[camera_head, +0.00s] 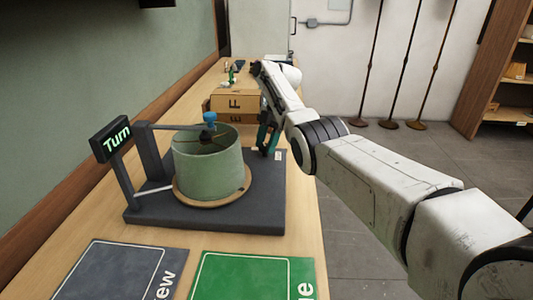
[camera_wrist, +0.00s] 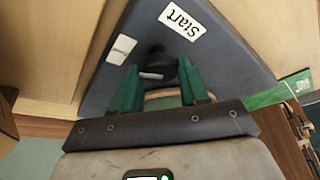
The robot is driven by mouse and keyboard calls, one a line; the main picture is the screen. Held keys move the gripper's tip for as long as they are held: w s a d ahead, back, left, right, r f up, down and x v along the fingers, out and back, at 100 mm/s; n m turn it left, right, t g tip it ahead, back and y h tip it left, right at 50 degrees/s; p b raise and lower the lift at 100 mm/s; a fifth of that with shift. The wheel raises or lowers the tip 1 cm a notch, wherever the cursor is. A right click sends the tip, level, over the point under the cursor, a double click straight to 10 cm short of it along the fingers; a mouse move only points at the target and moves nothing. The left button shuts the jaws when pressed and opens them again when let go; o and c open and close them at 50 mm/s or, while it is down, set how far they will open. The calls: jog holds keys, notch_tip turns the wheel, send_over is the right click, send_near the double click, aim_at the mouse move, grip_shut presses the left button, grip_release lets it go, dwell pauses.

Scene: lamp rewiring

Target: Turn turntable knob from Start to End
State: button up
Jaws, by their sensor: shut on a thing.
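The turntable has a dark base (camera_head: 245,208) with a wooden disc bearing a green lampshade (camera_head: 205,165). A blue-topped piece (camera_head: 210,119) stands above the shade. My gripper (camera_head: 267,138) is at the base's far right corner. In the wrist view, my gripper's green fingers (camera_wrist: 160,78) are shut on the black turntable knob (camera_wrist: 157,62), one on each side. A "Start" label (camera_wrist: 180,21) lies beyond the knob, and a second white label (camera_wrist: 122,49), unreadable here, lies to its left. The knob is hidden in the head view.
Cardboard boxes (camera_head: 235,103) stand on the table behind the turntable. A grey mat (camera_head: 122,272) and a green mat (camera_head: 252,277) lie in front. The wall (camera_head: 80,90) borders the table's left side. Open floor (camera_head: 375,150) lies right.

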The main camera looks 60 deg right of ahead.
jog(key=shift+f+n+b, duration=0.1)
jog(key=shift+n+b, duration=0.4)
jog(key=shift+b, duration=0.3)
jog(key=shift+g, duration=0.3)
jog(key=o, duration=1)
